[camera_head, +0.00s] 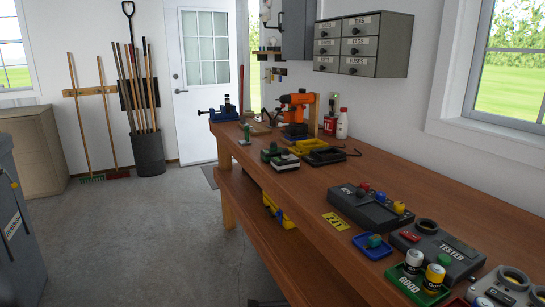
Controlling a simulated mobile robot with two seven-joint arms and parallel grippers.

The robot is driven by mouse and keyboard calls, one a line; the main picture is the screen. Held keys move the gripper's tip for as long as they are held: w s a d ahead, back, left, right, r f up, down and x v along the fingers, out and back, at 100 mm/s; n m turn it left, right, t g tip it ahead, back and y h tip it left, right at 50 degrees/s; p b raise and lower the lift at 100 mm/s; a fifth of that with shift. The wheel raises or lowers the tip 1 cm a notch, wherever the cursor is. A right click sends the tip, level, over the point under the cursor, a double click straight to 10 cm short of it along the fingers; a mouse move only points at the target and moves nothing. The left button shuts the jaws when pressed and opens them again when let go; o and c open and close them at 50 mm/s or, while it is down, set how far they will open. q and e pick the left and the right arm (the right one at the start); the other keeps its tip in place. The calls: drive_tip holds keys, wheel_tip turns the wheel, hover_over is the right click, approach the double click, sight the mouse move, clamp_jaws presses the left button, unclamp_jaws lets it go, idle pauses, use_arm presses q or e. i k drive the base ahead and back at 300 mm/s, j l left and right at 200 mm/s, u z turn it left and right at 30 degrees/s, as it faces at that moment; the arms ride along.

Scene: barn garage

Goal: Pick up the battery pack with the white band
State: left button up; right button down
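On the wooden workbench (330,185), a dark green block-shaped pack with a pale band or top (286,162) lies near the front edge. A second dark green pack (271,152) sits just behind it, with no white band that I can make out. A small green upright item (245,135) stands farther back. Closer to me, a white-banded cylinder (413,262) and a yellow-banded cylinder (434,278) stand in a green tray marked GOOD (408,287). Neither of my grippers can be made out in this view.
An orange drill (295,112), a yellow tray (311,145) and a black tray (325,157) stand behind the packs. A grey tester (437,250), a grey labelled box (371,208) and a blue tray (372,251) occupy the near bench. Floor (150,240) left of the bench is clear.

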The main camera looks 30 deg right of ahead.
sight(287, 162)
drive_tip(key=i+j+z, duration=0.1)
drive_tip(key=i+z, duration=0.15)
drive_tip(key=i, duration=0.25)
drive_tip(key=i+j+z, duration=0.25)
drive_tip(key=i, duration=0.25)
drive_tip(key=i+j+z, duration=0.2)
drive_tip(key=i+z, duration=0.15)
drive_tip(key=z, duration=0.15)
drive_tip(key=i+j+z, duration=0.3)
drive_tip(key=z, duration=0.2)
drive_tip(key=i+j+z, duration=0.3)
drive_tip(key=j+z, duration=0.2)
